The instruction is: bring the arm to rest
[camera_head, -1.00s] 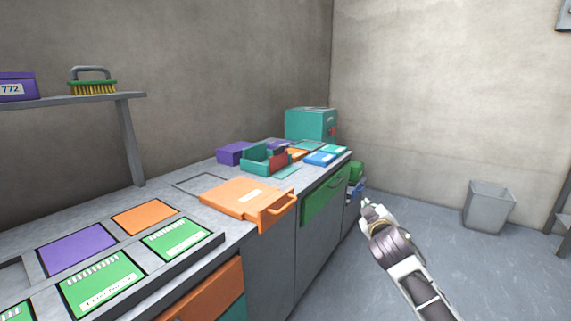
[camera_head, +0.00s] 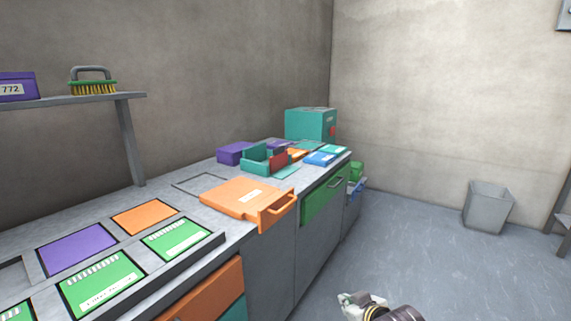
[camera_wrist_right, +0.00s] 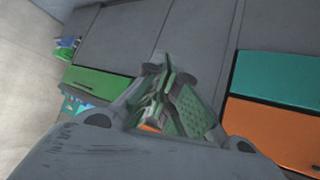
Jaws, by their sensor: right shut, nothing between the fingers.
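My right gripper (camera_head: 358,301) shows at the bottom edge of the head view, low over the floor and to the right of the counter. It is shut and holds nothing. In the right wrist view its fingers (camera_wrist_right: 168,90) are together in the middle, with the cabinet fronts behind them. Most of the right arm is out of the head view. My left gripper is not in view.
The counter (camera_head: 190,190) runs along the left. An orange tray (camera_head: 245,198) has its handle over the counter's front edge. A green drawer (camera_head: 324,199) is in the cabinet front. A grey bin (camera_head: 488,207) stands by the wall. The floor between is clear.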

